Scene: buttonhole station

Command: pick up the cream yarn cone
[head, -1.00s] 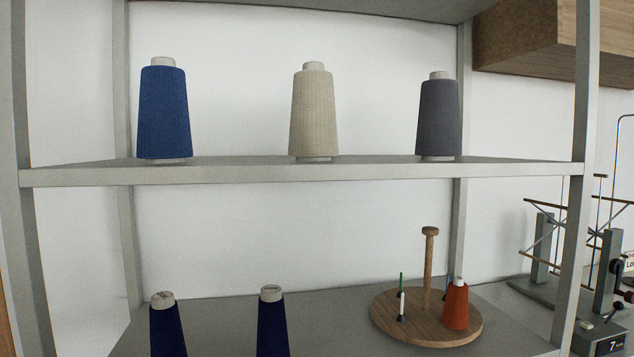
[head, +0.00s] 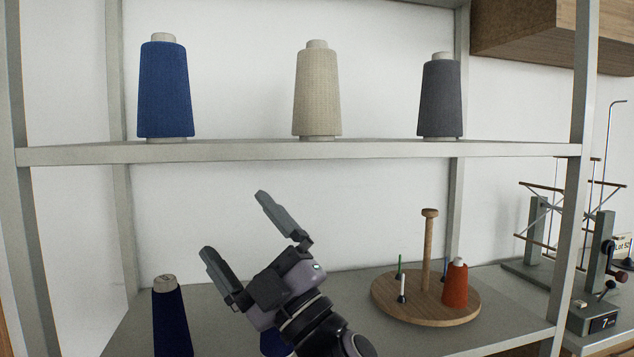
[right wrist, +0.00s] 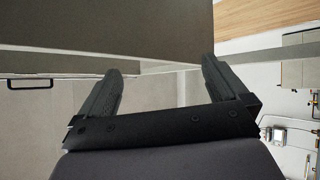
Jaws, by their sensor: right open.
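The cream yarn cone (head: 317,92) stands upright on the upper shelf, between a blue cone on its left and a dark grey cone on its right. My right gripper (head: 232,224) is in front of the rack, below the upper shelf's front edge and to the left of the cream cone. Its two fingers are apart with nothing between them, pointing up and left. In the right wrist view the open fingers (right wrist: 158,88) also show, with no cone in sight. My left gripper is not in view.
The blue cone (head: 165,90) and the grey cone (head: 439,98) share the upper shelf (head: 250,152). Below are a navy cone (head: 171,320), another mostly hidden behind my gripper, and a round wooden stand (head: 390,303) with an orange cone (head: 455,286). A rack post (head: 580,120) stands at right.

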